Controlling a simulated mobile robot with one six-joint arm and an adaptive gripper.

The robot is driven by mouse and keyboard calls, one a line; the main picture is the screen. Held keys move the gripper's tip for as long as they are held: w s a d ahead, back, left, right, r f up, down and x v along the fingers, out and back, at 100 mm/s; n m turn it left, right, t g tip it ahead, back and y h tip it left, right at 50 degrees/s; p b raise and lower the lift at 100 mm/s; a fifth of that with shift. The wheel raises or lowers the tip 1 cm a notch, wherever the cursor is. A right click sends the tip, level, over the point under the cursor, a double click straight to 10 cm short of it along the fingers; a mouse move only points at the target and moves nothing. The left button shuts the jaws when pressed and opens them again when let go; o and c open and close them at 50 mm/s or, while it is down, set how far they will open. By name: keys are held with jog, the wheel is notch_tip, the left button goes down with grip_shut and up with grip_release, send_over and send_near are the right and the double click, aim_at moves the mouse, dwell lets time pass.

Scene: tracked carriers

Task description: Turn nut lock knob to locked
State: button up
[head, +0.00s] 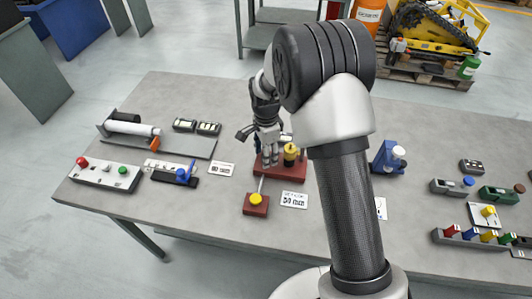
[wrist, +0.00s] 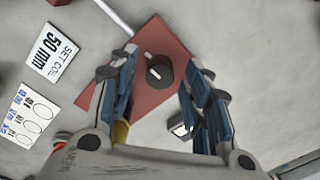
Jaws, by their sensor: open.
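In the wrist view a round black knob (wrist: 158,70) with a white pointer mark stands on a red base plate (wrist: 150,98). My gripper (wrist: 161,66) is open, with one finger on each side of the knob and a gap to it. I cannot tell how far above the knob the fingertips are. In the head view my gripper (head: 268,160) points down over the red base (head: 285,173), beside a yellow cylinder (head: 290,153). There my gripper hides the black knob. No lock label is readable on the plate.
A rod joins the base to a small red block with a yellow top (head: 255,200). A "SET COIL 50 mm" card (wrist: 52,52) lies beside it. A blue fixture (head: 388,157) stands to the right; a roller stand (head: 130,130) is at left.

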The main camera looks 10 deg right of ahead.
grip_shut()
dwell(0.4)
jog(key=shift+n, duration=0.4)
jog(key=n+p, duration=0.1)
jog(key=n, duration=0.2)
jog(key=shift+n, duration=0.3)
jog(key=n+p, duration=0.1)
jog(key=n, duration=0.3)
jog(key=n+p, duration=0.1)
jog(key=n, duration=0.4)
jog(key=shift+n+p, duration=0.35)
jog(key=shift+n, duration=1.95)
